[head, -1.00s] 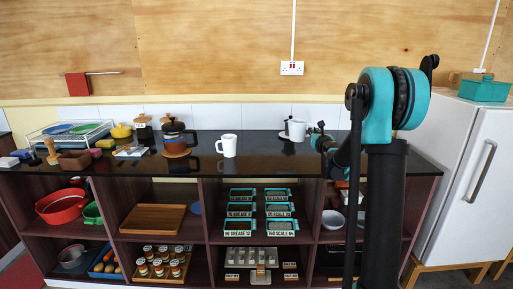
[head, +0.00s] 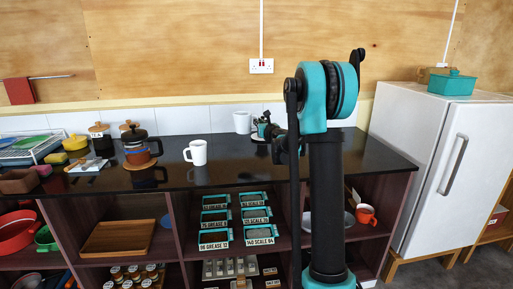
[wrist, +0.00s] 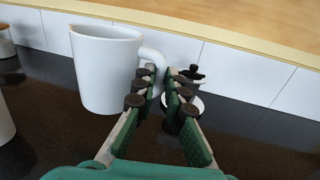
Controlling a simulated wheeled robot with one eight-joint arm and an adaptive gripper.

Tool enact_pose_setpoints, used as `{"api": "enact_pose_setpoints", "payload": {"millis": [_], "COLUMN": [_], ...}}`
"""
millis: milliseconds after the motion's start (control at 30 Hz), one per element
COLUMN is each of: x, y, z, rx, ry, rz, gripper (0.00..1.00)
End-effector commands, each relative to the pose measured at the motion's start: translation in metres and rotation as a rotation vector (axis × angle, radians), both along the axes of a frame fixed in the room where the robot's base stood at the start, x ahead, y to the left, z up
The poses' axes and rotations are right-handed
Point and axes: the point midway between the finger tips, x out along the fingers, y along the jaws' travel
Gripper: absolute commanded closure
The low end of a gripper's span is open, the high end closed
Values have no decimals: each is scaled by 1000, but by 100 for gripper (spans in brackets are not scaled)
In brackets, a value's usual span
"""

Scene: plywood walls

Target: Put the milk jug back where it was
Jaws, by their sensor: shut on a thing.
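The white milk jug (wrist: 105,75) fills the upper left of the wrist view, upright with its handle on the right. My gripper (wrist: 167,78) is shut on that handle, and the fingers partly hide it. In the head view the jug (head: 242,122) is at the back of the dark counter, left of my gripper (head: 268,132). It appears raised a little, but the gap under it is hard to judge. A white saucer with a small dark pot (wrist: 194,76) is just beyond my fingertips, partly hidden.
A white mug (head: 197,153) stands on the counter (head: 215,177) left of my arm. A French press (head: 137,148) and jars are farther left. The tiled wall is close behind the jug. A white fridge (head: 425,150) stands at the right. The counter front is clear.

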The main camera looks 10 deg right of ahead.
Motion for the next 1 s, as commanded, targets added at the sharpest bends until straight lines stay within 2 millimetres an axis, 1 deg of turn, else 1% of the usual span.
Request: {"api": "enact_pose_setpoints", "payload": {"millis": [33,100,200,300,400,633,833,900,1000], "x": [0,1,1,0,1,0,0,0,0], "y": [0,0,0,0,0,0,0,0,0], "z": [-13,-29,-51,-68,-79,-93,-118,-122,-122], "rx": [1,1,1,1,1,1,1,1,1], "ry": [0,0,0,0,0,0,0,0,0], "rz": [0,0,0,0,0,0,0,0,0], "gripper": [100,100,100,100,100,100,100,100,100]}}
